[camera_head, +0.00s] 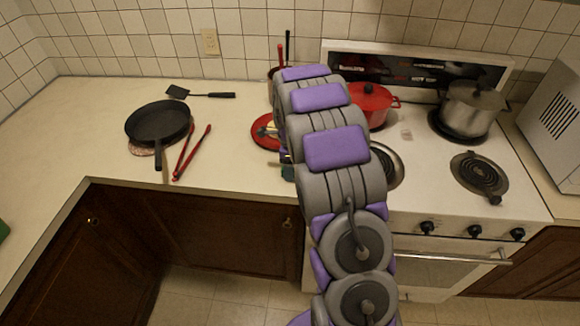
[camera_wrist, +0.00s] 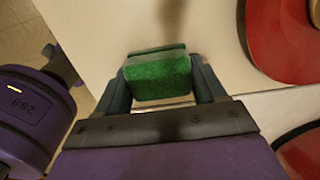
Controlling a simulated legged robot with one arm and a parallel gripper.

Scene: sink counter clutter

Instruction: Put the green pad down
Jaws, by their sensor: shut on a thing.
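The green pad (camera_wrist: 158,76) shows in the wrist view as a thick rectangular block with a rough green face. My gripper (camera_wrist: 160,84) is shut on it, with one dark finger on each side. The pale counter (camera_wrist: 100,28) lies beyond the pad, and I cannot tell whether the pad touches it. In the head view my arm covers most of the gripper, and a small dark teal part of the gripper (camera_head: 287,171) shows at the counter's front edge.
A red plate (camera_head: 262,141) with items on it is close to my gripper. A red pot (camera_head: 372,104) and a steel pot (camera_head: 468,110) stand on the stove. A black pan (camera_head: 158,122), red tongs (camera_head: 192,152) and a black spatula (camera_head: 200,94) lie left.

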